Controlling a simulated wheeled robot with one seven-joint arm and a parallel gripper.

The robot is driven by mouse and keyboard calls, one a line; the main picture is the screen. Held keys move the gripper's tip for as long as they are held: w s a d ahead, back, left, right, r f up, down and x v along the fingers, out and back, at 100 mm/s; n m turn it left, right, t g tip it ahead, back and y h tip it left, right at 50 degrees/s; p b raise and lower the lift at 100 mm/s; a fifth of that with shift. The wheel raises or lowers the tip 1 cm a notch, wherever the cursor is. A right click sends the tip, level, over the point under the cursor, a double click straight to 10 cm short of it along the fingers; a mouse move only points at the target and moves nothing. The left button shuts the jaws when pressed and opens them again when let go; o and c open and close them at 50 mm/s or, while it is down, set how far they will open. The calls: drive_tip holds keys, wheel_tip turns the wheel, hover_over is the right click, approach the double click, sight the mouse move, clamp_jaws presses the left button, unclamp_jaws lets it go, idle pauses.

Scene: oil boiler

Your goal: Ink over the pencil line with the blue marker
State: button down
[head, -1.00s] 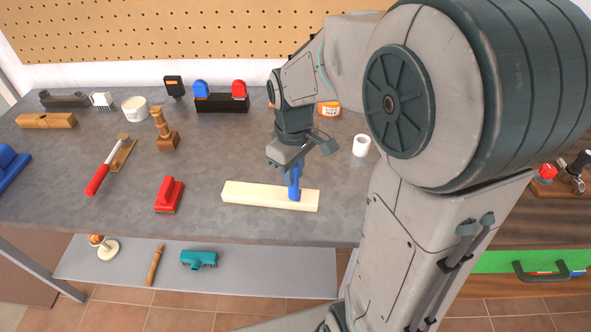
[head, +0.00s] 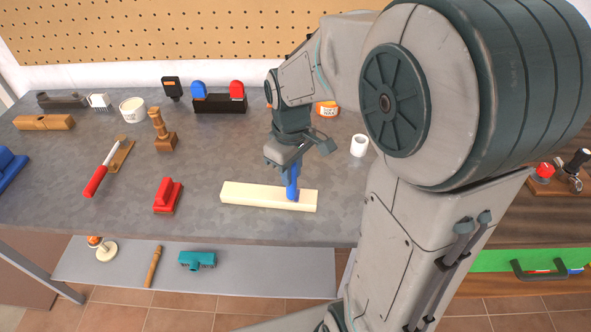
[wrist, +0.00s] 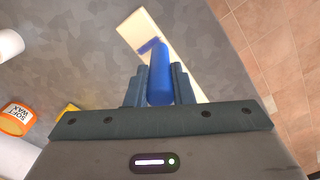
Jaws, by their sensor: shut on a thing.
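A pale wooden board (head: 250,195) lies on the grey workbench, near its front edge. My gripper (head: 288,165) is above the board's right part, shut on the blue marker (head: 292,182). The marker points down, and its lower end is at the board's top face; I cannot tell whether it touches. In the wrist view the marker (wrist: 160,88) sits between both fingers, over the board (wrist: 132,30). A darker blue patch shows on the board by the marker's far end; whether it is ink is unclear. I cannot make out the pencil line.
A red block-shaped tool (head: 167,196) lies left of the board, and a red-handled tool (head: 97,180) farther left. A white roll (head: 359,145) and orange wax tin (head: 327,109) stand behind it to the right. Bare bench surrounds the board.

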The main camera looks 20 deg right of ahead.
drive_tip(key=shift+f, duration=0.1)
drive_tip(key=shift+s+d, duration=0.25)
drive_tip(key=shift+d, duration=0.3)
idle(0.9)
wheel_tip(320, 180, up, 7)
drive_tip(key=p, duration=0.5)
idle(0.3)
drive_tip(key=shift+a, duration=0.1)
idle(0.3)
